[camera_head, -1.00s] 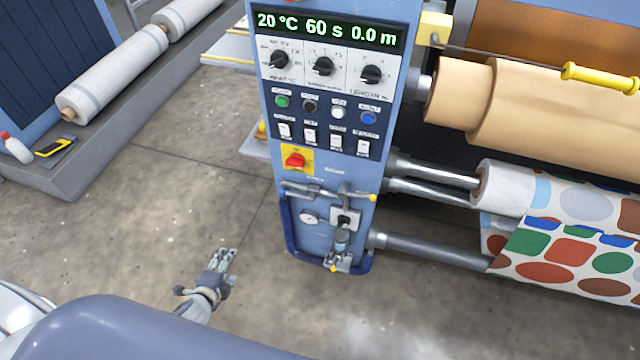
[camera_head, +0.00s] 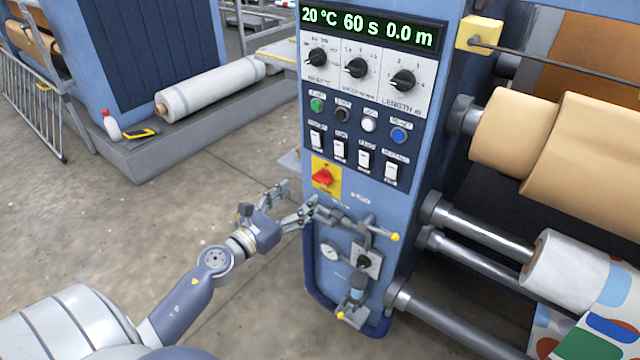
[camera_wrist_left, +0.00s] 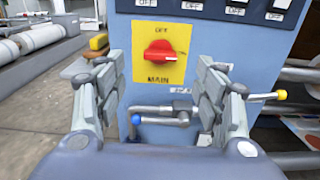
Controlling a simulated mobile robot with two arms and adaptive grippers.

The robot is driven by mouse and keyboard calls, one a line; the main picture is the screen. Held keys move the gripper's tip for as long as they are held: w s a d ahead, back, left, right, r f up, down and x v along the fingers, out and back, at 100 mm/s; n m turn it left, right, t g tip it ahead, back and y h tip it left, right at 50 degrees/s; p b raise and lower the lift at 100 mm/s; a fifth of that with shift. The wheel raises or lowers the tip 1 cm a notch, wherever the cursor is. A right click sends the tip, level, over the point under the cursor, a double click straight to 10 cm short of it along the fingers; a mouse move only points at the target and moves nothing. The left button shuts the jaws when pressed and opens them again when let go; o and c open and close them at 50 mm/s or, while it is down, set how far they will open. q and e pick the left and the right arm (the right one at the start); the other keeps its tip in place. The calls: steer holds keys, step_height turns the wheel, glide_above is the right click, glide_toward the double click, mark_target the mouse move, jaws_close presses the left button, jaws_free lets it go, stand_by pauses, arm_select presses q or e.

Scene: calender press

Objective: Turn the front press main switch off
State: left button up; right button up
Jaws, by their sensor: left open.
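The front press main switch (camera_head: 322,177) is a red rotary knob on a yellow plate, low on the blue control panel. In the left wrist view the red knob (camera_wrist_left: 160,52) sits between the fingers, further ahead, with "OFF" above it and "MAIN" below. The knob's grip looks roughly horizontal, with a small white mark at its right end. My left gripper (camera_head: 298,203) is open and empty, just left of and below the switch in the head view. In the left wrist view its two fingers (camera_wrist_left: 152,95) stand wide apart. They appear short of the knob. My right gripper is not in view.
Pipes with a yellow-tipped lever (camera_head: 372,228) and a gauge (camera_head: 331,252) sit below the switch. White rocker switches (camera_head: 340,150) are above it. Rollers stick out at the right. A wrapped roll (camera_head: 210,90) lies on a grey platform behind. Floor left of the panel is clear.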

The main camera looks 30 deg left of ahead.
mark_target(319, 181)
arm_select(q)
steer(key=w, duration=0.7)
steer(key=shift+d+p, duration=0.3)
steer(key=shift+p, duration=0.05)
steer(key=shift+w, duration=0.7)
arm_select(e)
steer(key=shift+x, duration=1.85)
arm_select(q)
steer(key=shift+c, duration=0.3)
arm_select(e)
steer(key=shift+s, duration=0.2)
arm_select(q)
steer(key=c, duration=1)
